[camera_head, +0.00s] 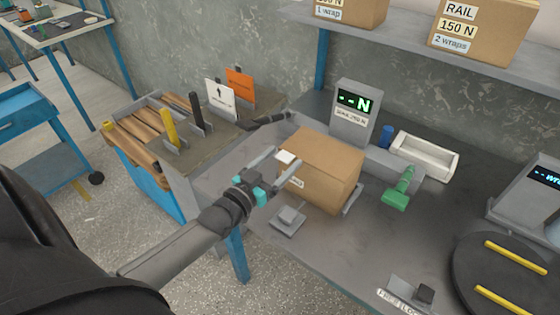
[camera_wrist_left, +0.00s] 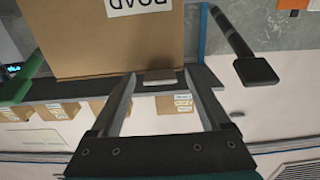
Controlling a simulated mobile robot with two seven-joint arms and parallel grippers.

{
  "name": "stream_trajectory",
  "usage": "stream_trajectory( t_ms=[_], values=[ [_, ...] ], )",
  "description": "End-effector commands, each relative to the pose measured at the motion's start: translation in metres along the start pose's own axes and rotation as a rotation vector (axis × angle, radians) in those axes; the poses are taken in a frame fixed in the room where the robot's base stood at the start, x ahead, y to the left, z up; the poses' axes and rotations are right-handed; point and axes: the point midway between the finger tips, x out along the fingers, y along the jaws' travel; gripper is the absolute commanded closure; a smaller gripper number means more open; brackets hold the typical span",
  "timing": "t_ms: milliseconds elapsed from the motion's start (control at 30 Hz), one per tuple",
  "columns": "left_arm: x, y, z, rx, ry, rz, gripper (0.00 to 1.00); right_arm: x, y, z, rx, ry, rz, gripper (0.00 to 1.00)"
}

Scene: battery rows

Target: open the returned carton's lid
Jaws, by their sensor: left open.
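The brown carton (camera_head: 325,160) stands on the grey bench with its top closed flat. A small white tab (camera_head: 286,157) sits at its top left edge, and a white label is on the side facing my left arm. My left gripper (camera_head: 278,166) is at that side, its two fingers spread and pointing at the carton near the tab. In the left wrist view the carton (camera_wrist_left: 120,45) fills the upper middle, with a label reading "ROAD". The pale tab (camera_wrist_left: 158,77) shows between the open fingertips of the left gripper (camera_wrist_left: 158,84); contact cannot be told. My right gripper is not in view.
A force display (camera_head: 355,115) stands behind the carton. A green-handled tool (camera_head: 398,190) and a white tray (camera_head: 425,155) lie to its right. A small grey block on a plate (camera_head: 288,218) is in front. A dark turntable (camera_head: 500,275) is at the lower right.

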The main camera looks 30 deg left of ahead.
Motion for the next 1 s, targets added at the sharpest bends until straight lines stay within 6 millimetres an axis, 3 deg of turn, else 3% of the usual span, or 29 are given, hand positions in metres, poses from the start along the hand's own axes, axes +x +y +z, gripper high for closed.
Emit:
stream_trajectory(
  t_ms=[233,900,1000],
  values=[
    [0.0002,0.0001,0.0002,0.0,-0.001,0.0,0.21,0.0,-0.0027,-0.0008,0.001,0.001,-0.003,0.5],
    [-0.0001,0.0001,0.0001,0.0,0.0,0.0,0.96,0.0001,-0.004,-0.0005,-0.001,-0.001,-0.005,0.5],
    [-0.0001,0.0001,0.0001,0.0,0.0,0.0,1.0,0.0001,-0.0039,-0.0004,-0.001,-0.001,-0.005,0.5]
  ],
)
